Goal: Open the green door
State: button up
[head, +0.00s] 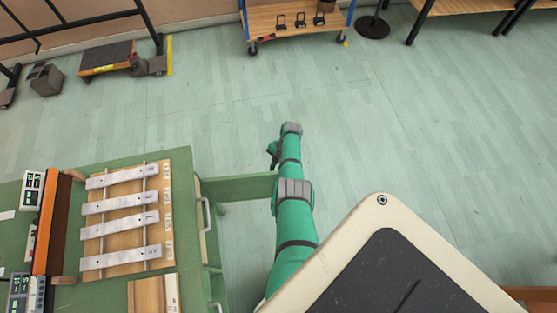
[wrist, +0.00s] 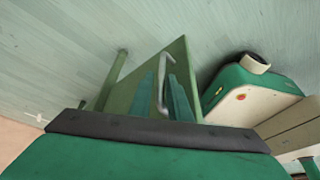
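The green door (head: 240,187) stands out from the right side of a green cabinet (head: 205,163), swung well away from it, in the head view. The door also shows in the wrist view (wrist: 175,58), with a silver handle (wrist: 162,85) on its face. The cabinet's inside is hidden.
Metal chime bars (head: 120,202) and small electronic boxes (head: 32,190) lie on the cabinet top. More silver handles (head: 206,214) line its right side. A wheeled wooden cart (head: 295,18) stands at the back. The floor (head: 400,130) around my arm is clear.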

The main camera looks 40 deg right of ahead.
jog(key=v, duration=0.8)
jog(key=shift+r, duration=0.4)
jog(key=shift+d, duration=0.15)
